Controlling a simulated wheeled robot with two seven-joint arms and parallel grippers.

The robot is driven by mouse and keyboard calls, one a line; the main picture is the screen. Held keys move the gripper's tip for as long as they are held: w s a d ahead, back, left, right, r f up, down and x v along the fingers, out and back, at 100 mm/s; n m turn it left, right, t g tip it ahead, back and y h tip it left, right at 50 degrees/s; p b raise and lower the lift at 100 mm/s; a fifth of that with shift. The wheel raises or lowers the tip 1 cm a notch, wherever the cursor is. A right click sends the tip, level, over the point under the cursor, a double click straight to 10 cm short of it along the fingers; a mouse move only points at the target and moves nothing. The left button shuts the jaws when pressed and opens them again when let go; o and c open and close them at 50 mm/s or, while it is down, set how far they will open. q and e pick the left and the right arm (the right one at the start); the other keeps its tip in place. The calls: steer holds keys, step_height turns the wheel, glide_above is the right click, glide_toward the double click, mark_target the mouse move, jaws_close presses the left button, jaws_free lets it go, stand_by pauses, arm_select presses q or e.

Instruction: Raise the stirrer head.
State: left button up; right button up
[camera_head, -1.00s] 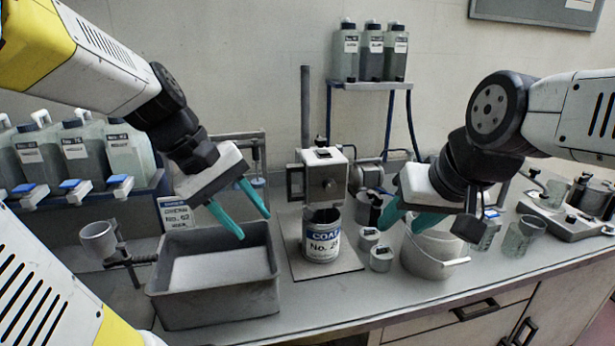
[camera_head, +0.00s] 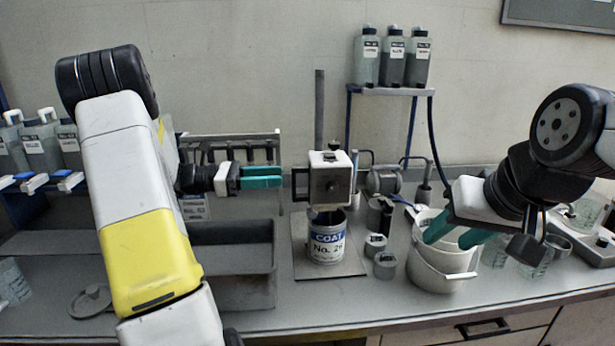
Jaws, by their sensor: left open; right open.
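The stirrer head (camera_head: 330,179) is a pale box with a dark square front plate and a dark handle (camera_head: 299,185) on its left side. It sits low on an upright dark post (camera_head: 319,110), just over a can labelled "COAT No. 26" (camera_head: 327,243) that stands on the stand's base plate (camera_head: 300,262). My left gripper (camera_head: 281,176) is level, pointing right, its teal fingers just left of the handle; a gap to the handle is hard to judge. It is open and empty. My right gripper (camera_head: 455,236) is open over the white bucket, holding nothing.
A grey tub (camera_head: 262,290) stands below my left gripper. The white bucket (camera_head: 440,272) and small lidded pots (camera_head: 384,265) are right of the can. A blue-legged shelf (camera_head: 390,91) with bottles stands behind. A rack (camera_head: 235,136) is behind the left gripper.

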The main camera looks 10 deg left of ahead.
mark_target(294, 200)
arm_select(q)
steer(key=x, duration=0.5)
steer(key=shift+w+d, duration=0.1)
steer(key=shift+d, duration=0.25)
jaws_close()
stand_by(1.1)
